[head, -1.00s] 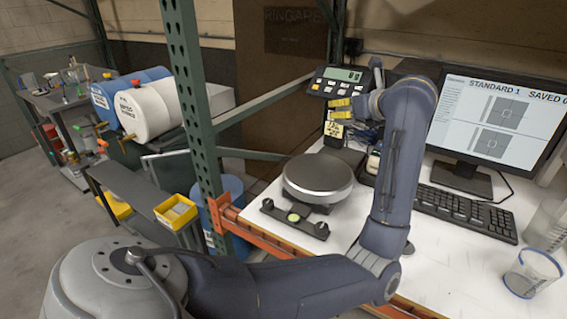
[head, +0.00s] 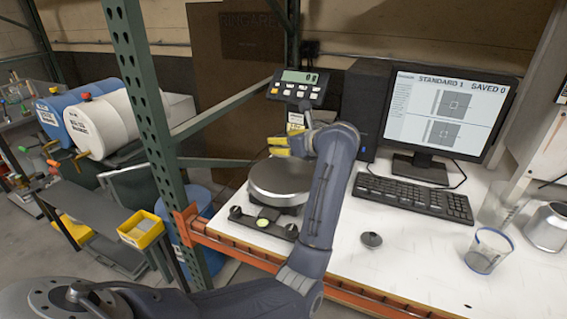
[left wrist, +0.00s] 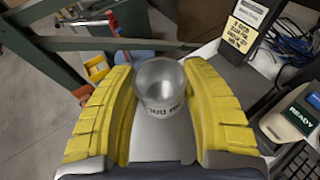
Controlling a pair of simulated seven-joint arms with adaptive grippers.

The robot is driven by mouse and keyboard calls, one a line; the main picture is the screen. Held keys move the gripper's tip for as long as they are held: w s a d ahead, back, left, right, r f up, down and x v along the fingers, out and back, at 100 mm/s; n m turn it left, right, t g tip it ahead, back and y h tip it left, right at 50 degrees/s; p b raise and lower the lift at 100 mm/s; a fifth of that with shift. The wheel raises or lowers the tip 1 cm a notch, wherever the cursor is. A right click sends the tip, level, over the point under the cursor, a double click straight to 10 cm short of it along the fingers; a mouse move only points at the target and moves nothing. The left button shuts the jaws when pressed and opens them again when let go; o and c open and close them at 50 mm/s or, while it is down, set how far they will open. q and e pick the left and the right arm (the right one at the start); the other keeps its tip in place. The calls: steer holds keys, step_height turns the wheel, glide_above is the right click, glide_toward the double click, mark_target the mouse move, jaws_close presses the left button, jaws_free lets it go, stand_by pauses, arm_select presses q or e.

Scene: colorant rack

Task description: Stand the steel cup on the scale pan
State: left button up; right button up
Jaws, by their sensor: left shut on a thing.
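The steel cup (left wrist: 160,82) shows in the left wrist view as a shiny round vessel with dark lettering near its lower edge. It sits between the yellow ridged fingers of my left gripper (left wrist: 160,100), which is shut on it. In the head view my left gripper (head: 283,147) is just above the back part of the scale pan (head: 268,184); I cannot make out the cup there. The pan is a round grey disc, partly covered by my arm. Whether the cup touches the pan cannot be told. My right gripper is not in view.
The scale display (head: 299,86) stands behind the pan. A green rack post (head: 150,110) is to the left. A keyboard (head: 412,198), monitor (head: 448,110), small round knobbed piece (head: 371,240), clear beaker (head: 488,250) and metal can (head: 546,228) are to the right.

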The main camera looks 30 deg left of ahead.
arm_select(q)
steer(key=shift+f, duration=3.65)
steer(key=o, duration=1.3)
steer(key=shift+f, duration=0.15)
steer(key=shift+r, duration=0.2)
steer(key=shift+s+d, duration=0.1)
steer(key=shift+d, duration=0.25)
steer(key=shift+v, duration=3.4)
steer(key=shift+a+r, duration=0.1)
